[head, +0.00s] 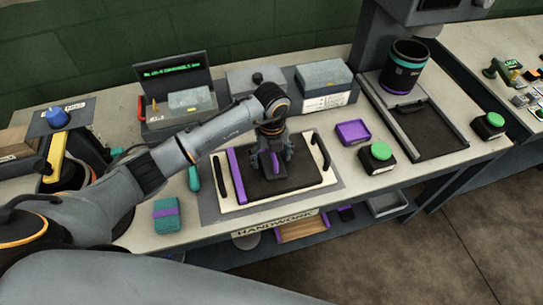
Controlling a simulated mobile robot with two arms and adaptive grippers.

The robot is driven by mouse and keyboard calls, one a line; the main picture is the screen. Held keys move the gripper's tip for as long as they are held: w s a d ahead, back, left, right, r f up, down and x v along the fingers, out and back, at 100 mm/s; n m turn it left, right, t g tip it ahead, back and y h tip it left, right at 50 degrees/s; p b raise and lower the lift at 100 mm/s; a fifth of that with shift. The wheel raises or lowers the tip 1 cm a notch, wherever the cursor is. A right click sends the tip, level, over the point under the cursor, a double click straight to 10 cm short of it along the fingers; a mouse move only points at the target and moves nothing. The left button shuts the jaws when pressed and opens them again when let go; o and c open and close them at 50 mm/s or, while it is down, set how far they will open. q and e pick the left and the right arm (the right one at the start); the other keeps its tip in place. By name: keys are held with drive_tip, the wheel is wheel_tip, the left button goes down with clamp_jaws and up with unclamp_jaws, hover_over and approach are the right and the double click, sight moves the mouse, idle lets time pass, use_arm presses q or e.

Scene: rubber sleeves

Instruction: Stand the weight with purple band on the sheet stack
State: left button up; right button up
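My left gripper (272,163) reaches down over the dark middle of the white-edged tray at the centre of the table. A small purple piece (275,159) shows between its fingers; the rest of that thing is hidden, and I cannot tell whether the fingers press on it. A teal block with a purple band (166,215) sits apart at the table's front left. A pale grey-green slab (324,74), which looks like a stack of sheets, lies on a labelled box at the back. I cannot tell for sure which thing is the weight. My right gripper is not in view.
The tray (233,194) has a purple strip and black handles. A purple dish (353,132) and two green buttons (381,151) (495,119) stand to the right. A dark banded canister (404,68) is behind them. A black case with a lit screen (173,72) stands at the back left.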

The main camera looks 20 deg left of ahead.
use_arm(q)
drive_tip(key=shift+r, duration=0.25)
drive_tip(key=shift+w+r, duration=0.1)
drive_tip(key=shift+r, duration=0.25)
wheel_tip(320, 180, up, 11)
drive_tip(key=b, duration=0.3)
